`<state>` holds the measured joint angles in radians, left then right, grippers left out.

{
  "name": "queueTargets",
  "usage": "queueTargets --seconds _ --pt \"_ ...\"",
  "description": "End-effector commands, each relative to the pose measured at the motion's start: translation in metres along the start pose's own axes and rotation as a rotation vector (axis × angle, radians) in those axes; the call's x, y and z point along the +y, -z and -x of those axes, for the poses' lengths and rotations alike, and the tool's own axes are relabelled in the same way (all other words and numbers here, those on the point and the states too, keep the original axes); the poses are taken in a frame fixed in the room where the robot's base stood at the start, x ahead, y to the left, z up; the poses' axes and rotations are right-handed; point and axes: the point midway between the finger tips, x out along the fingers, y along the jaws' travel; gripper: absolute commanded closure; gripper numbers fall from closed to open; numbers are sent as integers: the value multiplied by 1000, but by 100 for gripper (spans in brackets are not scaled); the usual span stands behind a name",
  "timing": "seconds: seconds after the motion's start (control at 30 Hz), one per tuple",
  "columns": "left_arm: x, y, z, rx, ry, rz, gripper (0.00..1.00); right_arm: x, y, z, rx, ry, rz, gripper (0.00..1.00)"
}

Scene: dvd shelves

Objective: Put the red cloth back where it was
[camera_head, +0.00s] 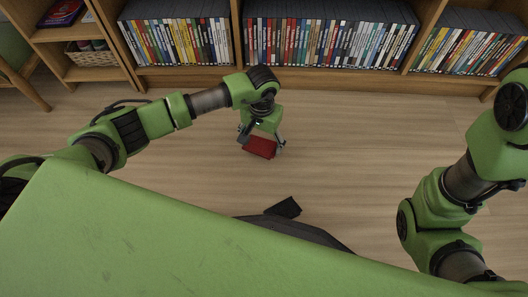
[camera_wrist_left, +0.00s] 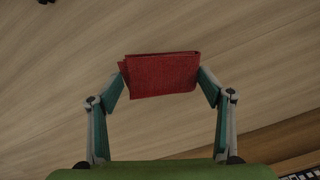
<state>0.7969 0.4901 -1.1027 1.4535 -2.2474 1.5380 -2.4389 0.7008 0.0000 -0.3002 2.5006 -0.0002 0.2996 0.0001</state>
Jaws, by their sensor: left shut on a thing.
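The red cloth (camera_head: 259,147) is a small folded piece. In the head view it is in my left gripper (camera_head: 261,142), in front of the shelves with the wooden floor behind it. In the left wrist view the cloth (camera_wrist_left: 162,74) spans between the two fingertips of my left gripper (camera_wrist_left: 162,84), which is shut on it from both sides. The head view does not clearly show how high above the floor the cloth is. My right arm shows at the right edge of the head view, but its gripper is out of view.
Wooden shelves with rows of DVD cases (camera_head: 330,42) stand along the back. A woven basket (camera_head: 92,57) sits in the left shelf. A wooden chair leg (camera_head: 27,88) is at far left. The wooden floor (camera_head: 345,130) between shelves and my body is clear.

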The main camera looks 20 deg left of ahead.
Motion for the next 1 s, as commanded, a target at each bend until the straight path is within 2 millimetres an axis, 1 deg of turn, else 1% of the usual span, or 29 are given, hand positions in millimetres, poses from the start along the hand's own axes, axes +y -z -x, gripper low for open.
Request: queueTargets --seconds 0.03,0.17,0.23,0.4,0.43,0.7,0.83,0.87,0.9,0.93,1.0 --pt "1 2 -3 1 0 0 45 -1 1 4 0 0 0 60" --pt "2 5 -7 1 1 0 45 -2 2 7 0 0 0 60" --pt "5 8 -14 0 1 -1 45 -3 5 13 1 1 0 60" --pt "6 9 -40 -2 0 1 45 -6 11 30 1 1 0 60" --pt "6 9 -43 -2 0 1 45 -7 12 31 1 1 0 60" --pt "6 10 -43 0 1 -1 45 -6 10 30 -1 0 0 60" --pt "6 10 -47 0 1 -1 45 -7 12 34 0 0 0 60" --pt "6 10 -46 0 1 0 25 -7 12 33 -1 0 0 60" --pt "6 10 -45 0 1 0 15 -7 11 32 0 0 0 60" --pt "6 10 -45 0 1 0 11 -7 11 32 -1 0 0 60" --pt "6 10 -45 0 1 0 11 -7 11 32 -1 0 0 60"
